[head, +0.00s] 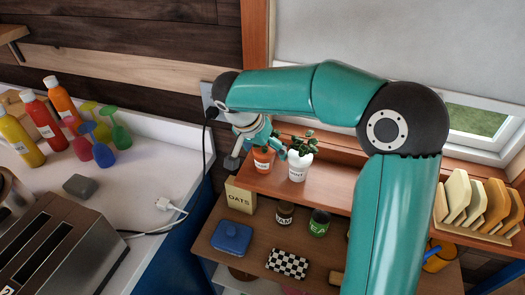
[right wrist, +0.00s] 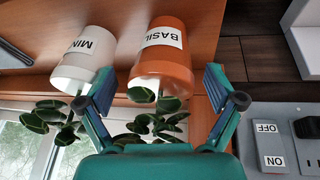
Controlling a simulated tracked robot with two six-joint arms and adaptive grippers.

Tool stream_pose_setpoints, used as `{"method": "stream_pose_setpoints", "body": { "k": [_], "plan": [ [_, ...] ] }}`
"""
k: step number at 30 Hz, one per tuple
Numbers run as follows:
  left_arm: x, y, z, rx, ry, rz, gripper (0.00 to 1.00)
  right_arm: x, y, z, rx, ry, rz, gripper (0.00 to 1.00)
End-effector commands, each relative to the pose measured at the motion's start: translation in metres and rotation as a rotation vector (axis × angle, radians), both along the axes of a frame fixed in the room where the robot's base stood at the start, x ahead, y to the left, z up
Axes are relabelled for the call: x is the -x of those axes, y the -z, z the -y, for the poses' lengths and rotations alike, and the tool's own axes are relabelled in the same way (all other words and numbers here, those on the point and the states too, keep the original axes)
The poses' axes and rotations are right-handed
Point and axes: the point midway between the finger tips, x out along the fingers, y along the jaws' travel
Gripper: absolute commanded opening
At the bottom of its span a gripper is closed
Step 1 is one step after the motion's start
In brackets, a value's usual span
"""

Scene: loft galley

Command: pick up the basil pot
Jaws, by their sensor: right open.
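The basil pot (head: 262,160) is orange with a white label and stands at the left end of the wooden shelf, partly hidden by my right gripper. In the right wrist view the basil pot (right wrist: 163,62) appears upside down, with green leaves below its rim. My right gripper (right wrist: 158,82) is open, with one finger on each side of the pot; I cannot tell whether either touches it. In the head view my right gripper (head: 256,135) is at the plant. My left gripper is not in view.
A white mint pot (head: 298,168) stands close beside the basil pot; in the right wrist view the mint pot (right wrist: 84,60) is near the left finger. A wall plate (right wrist: 290,140) with a plug is at the right. An oats box (head: 240,196) stands on the lower shelf.

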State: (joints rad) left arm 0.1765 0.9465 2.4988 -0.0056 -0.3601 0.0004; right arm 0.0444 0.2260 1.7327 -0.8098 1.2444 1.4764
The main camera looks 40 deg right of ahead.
Motion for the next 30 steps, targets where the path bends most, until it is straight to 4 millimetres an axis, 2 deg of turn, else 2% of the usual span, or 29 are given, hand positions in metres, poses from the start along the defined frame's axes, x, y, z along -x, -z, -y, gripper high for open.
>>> {"method": "stream_pose_setpoints", "body": {
  "k": [8,21,30],
  "plan": [
    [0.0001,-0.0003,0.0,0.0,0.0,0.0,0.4,0.0001,0.0037,0.0016,0.0,0.0,0.0,0.93],
    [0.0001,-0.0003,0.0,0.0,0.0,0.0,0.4,0.0004,0.0033,0.0017,0.0,0.001,0.0,0.19],
    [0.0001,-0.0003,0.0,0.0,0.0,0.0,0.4,0.0002,0.0014,0.002,0.001,0.001,0.002,0.17]
  ]
}}
